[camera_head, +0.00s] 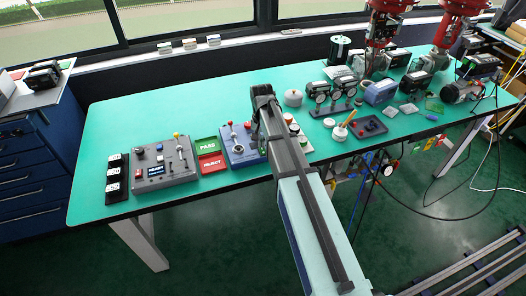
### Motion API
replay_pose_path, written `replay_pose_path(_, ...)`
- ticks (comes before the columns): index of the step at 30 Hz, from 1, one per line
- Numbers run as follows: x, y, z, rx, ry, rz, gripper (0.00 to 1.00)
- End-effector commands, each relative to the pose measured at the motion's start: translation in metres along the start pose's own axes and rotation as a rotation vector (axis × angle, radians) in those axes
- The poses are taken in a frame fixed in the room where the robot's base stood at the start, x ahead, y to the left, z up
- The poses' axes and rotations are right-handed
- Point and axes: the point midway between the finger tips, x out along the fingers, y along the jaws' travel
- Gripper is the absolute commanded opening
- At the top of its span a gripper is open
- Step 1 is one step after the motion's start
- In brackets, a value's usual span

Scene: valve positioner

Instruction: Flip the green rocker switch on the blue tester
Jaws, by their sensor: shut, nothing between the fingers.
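The blue tester (237,149) lies on the green bench near its front edge, in the middle of the view. A small red-topped lever and a few knobs show on its left part. My arm reaches up from the bottom of the picture and covers the tester's right part. My gripper (261,91) is shut and empty, at or above the tester's right side. I cannot tell whether it touches the tester.
Left of the tester are green PASS and red REJECT trays (208,145) and a grey control box (164,166) with a yellow-topped lever. Right of my arm are gauges (320,97), a dark tray (367,127) and red valve actuators (381,30). The bench's back left is clear.

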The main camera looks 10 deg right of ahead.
Motion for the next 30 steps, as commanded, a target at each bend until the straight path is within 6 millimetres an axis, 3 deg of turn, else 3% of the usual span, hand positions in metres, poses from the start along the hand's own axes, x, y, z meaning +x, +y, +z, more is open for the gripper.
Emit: replay_pose_path(30, 0.014, 0.0, 0.0, 0.0, 0.0, 0.0, 0.0)
